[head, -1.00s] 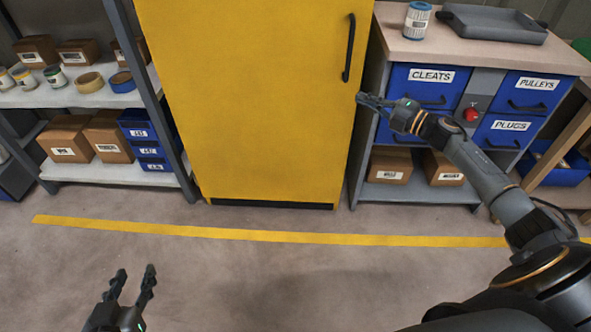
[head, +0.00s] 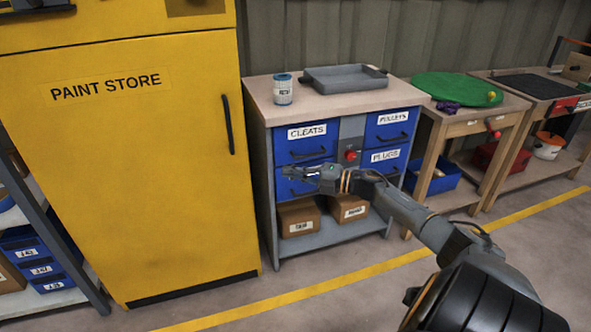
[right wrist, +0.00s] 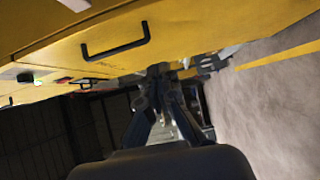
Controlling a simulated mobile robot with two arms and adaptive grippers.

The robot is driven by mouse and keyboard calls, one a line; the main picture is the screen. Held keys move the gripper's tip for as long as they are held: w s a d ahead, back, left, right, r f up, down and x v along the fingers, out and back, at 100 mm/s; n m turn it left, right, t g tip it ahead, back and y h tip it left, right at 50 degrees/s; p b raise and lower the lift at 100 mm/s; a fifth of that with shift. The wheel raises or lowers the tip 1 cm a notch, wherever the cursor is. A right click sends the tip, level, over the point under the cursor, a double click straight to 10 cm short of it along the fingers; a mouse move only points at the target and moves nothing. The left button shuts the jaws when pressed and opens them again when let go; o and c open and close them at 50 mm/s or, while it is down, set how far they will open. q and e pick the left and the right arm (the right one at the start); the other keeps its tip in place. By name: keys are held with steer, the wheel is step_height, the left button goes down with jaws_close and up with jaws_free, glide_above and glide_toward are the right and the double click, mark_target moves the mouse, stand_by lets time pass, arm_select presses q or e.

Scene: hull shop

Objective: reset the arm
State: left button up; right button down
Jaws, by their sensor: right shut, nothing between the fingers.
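My right arm comes in from the lower right in the head view. Its gripper (head: 298,172) is shut and empty, held in front of the blue drawers (head: 306,143) of the workbench cabinet, below the CLEATS label. Whether it touches a drawer front is not clear. In the right wrist view the fingers (right wrist: 158,70) come together at the tips with nothing between them. My left gripper is not in view.
The yellow paint store cabinet (head: 140,170) with a black handle (head: 228,124) stands left, its door shut. A can (head: 283,90) and a grey tray (head: 345,79) are on the bench top. Tables stand right. The floor by the yellow line (head: 300,293) is clear.

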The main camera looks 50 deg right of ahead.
steer(key=shift+s+d+f, duration=0.1)
steer(key=shift+s+d, duration=0.2)
steer(key=shift+d, duration=0.1)
